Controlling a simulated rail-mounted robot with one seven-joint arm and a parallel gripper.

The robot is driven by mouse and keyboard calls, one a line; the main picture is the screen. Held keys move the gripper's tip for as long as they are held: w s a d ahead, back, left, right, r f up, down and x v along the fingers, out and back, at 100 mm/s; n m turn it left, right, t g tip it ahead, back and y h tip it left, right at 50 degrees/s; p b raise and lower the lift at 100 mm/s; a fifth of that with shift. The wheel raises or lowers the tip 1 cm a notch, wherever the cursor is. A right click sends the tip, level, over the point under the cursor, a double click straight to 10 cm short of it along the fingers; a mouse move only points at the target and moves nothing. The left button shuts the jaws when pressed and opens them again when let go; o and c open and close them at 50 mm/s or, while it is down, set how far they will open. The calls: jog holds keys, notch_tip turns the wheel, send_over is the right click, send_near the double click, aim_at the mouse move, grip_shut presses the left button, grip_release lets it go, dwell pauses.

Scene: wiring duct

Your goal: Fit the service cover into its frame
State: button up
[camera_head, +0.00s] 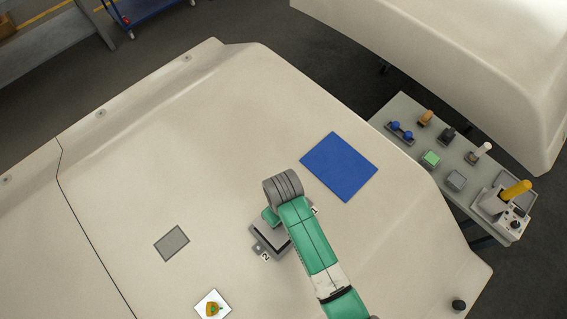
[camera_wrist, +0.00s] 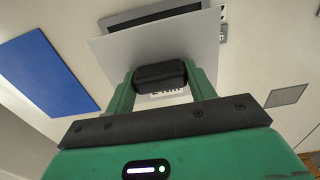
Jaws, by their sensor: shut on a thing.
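The service cover is a light grey plate (camera_wrist: 195,52) with a black handle (camera_wrist: 160,76). My gripper (camera_wrist: 160,86) is shut on that handle, its two green fingers on either side. In the head view my gripper (camera_head: 271,217) is over the grey square fixture (camera_head: 259,246), which carries labels 1 and 2 and looks like the frame. In the wrist view a grey piece with a dark slot (camera_wrist: 155,17) shows beyond the cover. My arm and the cover hide much of the fixture. I cannot tell whether the cover touches or sits in it.
A blue mat (camera_head: 339,167) lies to the upper right of the fixture. A grey grille panel (camera_head: 172,243) lies to the left, and a white card (camera_head: 212,305) with an orange and green mark lies below. A side table (camera_head: 400,118) with several tools stands at right.

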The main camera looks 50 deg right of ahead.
jog(key=shift+r+p, duration=0.15)
jog(key=shift+p, duration=0.35)
notch_tip(320, 180, down, 6)
jog(key=b, duration=0.4)
jog(key=shift+p, duration=1)
dwell(0.9)
jog(key=shift+f+b, duration=0.65)
jog(key=shift+f, duration=0.35)
jog(key=o, duration=1.1)
jog(key=shift+o, duration=0.2)
jog(key=shift+r, duration=0.1)
notch_tip(320, 180, up, 8)
jog(key=shift+f, duration=0.15)
